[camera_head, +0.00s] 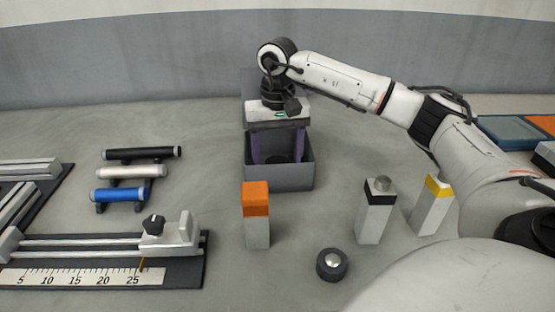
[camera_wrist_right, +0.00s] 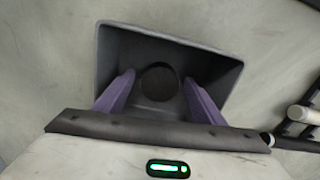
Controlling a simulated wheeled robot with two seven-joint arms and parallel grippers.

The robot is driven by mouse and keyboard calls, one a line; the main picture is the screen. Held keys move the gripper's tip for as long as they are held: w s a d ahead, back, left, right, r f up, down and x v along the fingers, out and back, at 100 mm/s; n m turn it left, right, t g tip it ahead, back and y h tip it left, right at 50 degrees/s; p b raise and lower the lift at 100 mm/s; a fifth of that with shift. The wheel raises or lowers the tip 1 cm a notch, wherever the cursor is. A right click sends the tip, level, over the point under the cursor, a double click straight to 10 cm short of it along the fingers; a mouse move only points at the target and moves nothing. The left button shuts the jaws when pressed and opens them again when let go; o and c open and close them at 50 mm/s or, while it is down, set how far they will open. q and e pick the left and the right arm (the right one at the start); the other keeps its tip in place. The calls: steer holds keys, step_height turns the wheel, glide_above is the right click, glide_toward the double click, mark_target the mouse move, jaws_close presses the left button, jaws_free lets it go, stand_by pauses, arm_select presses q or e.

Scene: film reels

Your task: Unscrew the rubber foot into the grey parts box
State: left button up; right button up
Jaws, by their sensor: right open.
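The grey parts box (camera_head: 292,180) stands open at the back centre of the table. My right gripper (camera_head: 279,155) points down into it, its purple fingers spread apart. In the right wrist view my gripper (camera_wrist_right: 158,95) shows the same spread fingers, with nothing held between them. A dark round piece (camera_wrist_right: 159,80), which looks like the rubber foot, lies on the floor of the box (camera_wrist_right: 215,65) beyond the fingertips. A black round part with a silver dome (camera_head: 332,264) sits on the table at the front. My left gripper is out of view.
Blocks stand in front: orange-topped (camera_head: 257,228), black-banded with a silver knob (camera_head: 376,215), yellow-banded (camera_head: 432,212). A ruler fixture (camera_head: 110,260) and a rack of black, white and blue cylinders (camera_head: 128,172) are left. A blue tray (camera_head: 512,132) is back right.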

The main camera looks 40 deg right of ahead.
step_height(320, 180, up, 12)
steer(key=p, duration=0.1)
steer(key=shift+r+p, duration=0.2)
steer(key=shift+p, duration=0.2)
